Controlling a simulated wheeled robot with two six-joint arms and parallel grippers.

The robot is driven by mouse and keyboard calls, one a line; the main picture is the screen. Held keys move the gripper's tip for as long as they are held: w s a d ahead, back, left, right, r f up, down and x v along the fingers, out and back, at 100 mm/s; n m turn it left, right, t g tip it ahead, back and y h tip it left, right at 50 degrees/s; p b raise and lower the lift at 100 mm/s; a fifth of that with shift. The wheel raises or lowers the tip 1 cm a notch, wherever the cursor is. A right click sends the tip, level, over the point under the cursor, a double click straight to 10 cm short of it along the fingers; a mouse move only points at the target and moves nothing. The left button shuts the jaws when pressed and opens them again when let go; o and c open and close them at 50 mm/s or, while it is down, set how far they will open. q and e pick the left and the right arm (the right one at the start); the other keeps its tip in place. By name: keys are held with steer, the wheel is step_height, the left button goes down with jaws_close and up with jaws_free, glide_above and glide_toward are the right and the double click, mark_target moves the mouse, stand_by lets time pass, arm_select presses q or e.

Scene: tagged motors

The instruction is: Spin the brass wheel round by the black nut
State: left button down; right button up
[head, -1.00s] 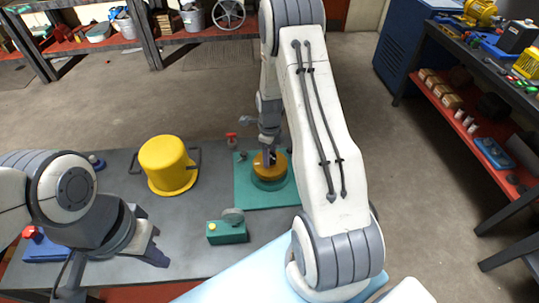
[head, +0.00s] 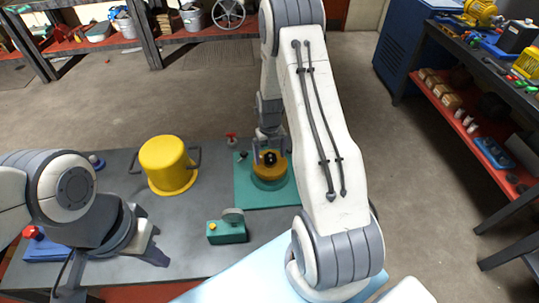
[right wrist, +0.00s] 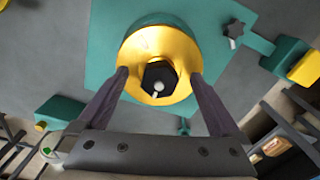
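The brass wheel (head: 284,170) is a yellow disc on a round green base on a green plate (head: 245,195). The black nut (head: 270,158) sits at its centre. My right gripper (head: 269,150) points down over the wheel, with a finger on either side of the nut. In the right wrist view the brass wheel (right wrist: 185,52) and black nut (right wrist: 160,77) show between the spread fingertips (right wrist: 160,74). Clear gaps separate the fingers from the nut. My left gripper (head: 152,245) is low at the left over the table; its finger opening is unclear.
A yellow pot-like housing (head: 166,165) stands left of the plate on the grey table (head: 190,225). A small green block with a disc (head: 228,232) lies in front of the plate. A red-knobbed part (head: 231,139) and a dark star knob (right wrist: 234,30) are near the wheel.

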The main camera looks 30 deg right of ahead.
steer(key=n, duration=0.6)
steer(key=shift+a+n, duration=0.1)
steer(key=shift+n, duration=0.3)
steer(key=n, duration=0.4)
steer(key=shift+n, duration=0.3)
steer(key=n, duration=0.3)
steer(key=shift+s+a, duration=0.1)
steer(key=shift+c, duration=0.3)
